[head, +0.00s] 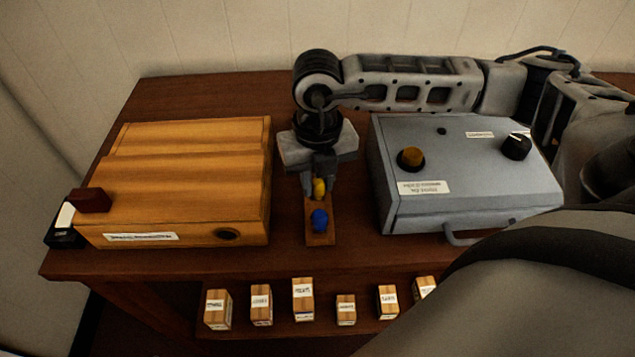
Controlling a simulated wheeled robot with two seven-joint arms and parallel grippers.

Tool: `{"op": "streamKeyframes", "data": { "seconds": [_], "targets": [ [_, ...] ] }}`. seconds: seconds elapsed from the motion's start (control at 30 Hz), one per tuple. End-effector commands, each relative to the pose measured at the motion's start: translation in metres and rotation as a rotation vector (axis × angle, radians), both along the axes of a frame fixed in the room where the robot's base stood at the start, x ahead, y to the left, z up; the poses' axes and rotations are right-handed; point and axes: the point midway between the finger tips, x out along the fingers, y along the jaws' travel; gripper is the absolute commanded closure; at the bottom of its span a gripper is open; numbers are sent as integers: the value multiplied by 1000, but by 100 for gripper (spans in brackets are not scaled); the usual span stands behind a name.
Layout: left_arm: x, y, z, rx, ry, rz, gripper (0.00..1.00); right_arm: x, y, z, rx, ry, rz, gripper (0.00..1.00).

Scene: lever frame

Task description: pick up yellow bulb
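The yellow bulb (319,187) is a small rounded piece at the far end of a narrow wooden holder (320,239). A blue bulb (319,220) sits on the same holder, nearer to me. My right gripper (320,192) points down over the holder, with its dark fingers on either side of the yellow bulb. I cannot tell whether the fingers touch it, or whether the bulb rests on the holder. My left gripper is not in view.
A wooden box (190,190) stands to the left, with a dark red block (90,200) at its left edge. A grey metal case (460,185) with an amber knob and a black knob stands to the right. Several small labelled wooden blocks (303,300) stand on a lower shelf.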

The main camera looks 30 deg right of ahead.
Motion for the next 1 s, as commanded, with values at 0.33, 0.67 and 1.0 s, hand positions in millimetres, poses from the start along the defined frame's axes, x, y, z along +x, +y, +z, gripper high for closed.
{"op": "streamKeyframes", "data": {
  "seconds": [0.33, 0.67, 1.0],
  "targets": [
    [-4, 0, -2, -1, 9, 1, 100, 0, 0, 1, 0, -1, 0, 98],
    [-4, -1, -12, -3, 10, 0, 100, 1, 0, 30, 0, -6, 1, 98],
    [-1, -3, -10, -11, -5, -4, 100, -65, 33, 100, 1, -8, 12, 98]
  ]
}}
